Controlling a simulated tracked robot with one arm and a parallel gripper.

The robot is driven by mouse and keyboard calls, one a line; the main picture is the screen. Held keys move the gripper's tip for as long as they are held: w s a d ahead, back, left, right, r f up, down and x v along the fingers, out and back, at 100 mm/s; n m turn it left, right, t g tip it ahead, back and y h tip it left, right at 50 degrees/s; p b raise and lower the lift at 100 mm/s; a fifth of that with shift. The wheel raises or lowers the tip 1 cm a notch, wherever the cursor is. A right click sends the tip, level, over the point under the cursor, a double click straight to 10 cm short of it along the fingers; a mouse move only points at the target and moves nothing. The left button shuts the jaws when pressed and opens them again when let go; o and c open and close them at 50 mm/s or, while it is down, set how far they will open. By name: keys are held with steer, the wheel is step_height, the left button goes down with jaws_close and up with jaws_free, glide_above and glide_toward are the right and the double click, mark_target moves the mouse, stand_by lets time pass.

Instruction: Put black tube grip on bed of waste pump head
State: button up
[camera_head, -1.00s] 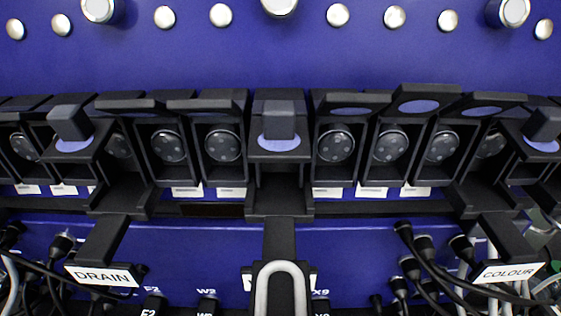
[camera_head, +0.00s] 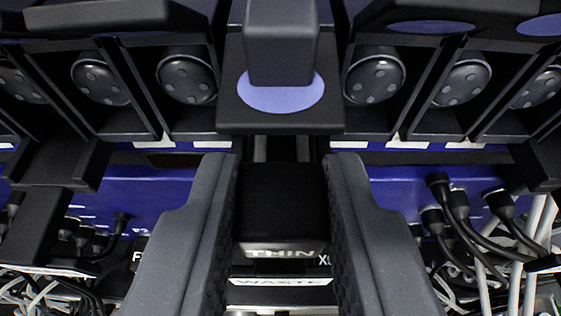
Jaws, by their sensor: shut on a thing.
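The black tube grip (camera_head: 284,205) is a dark block lettered "THIN" on its front lower edge. It is between the two grey fingers of my gripper (camera_head: 284,175), which is shut on it. Two pale tube strips show just above it. The waste pump head (camera_head: 235,118) is straight ahead, above and beyond the grip, with a black block and a purple disc on its front. A white "WASTE" label (camera_head: 280,282) shows below the grip. The bed of this pump head is mostly hidden behind the grip, so I cannot tell whether they touch.
Black pump heads with round dotted rollers (camera_head: 187,75) stand close on both sides. A black bracket (camera_head: 45,225) sticks out at the left. Black-plugged cables (camera_head: 455,215) and white tubes (camera_head: 540,225) crowd the lower right. Tangled white tubing lies at the lower left.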

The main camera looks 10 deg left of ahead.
steer(key=shift+w+r, duration=0.15)
steer(key=shift+w, duration=0.25)
steer(key=shift+f+p, duration=0.3)
steer(key=shift+f, duration=0.5)
steer(key=shift+f, duration=0.15)
steer(key=o, duration=1)
steer(key=shift+r, duration=0.2)
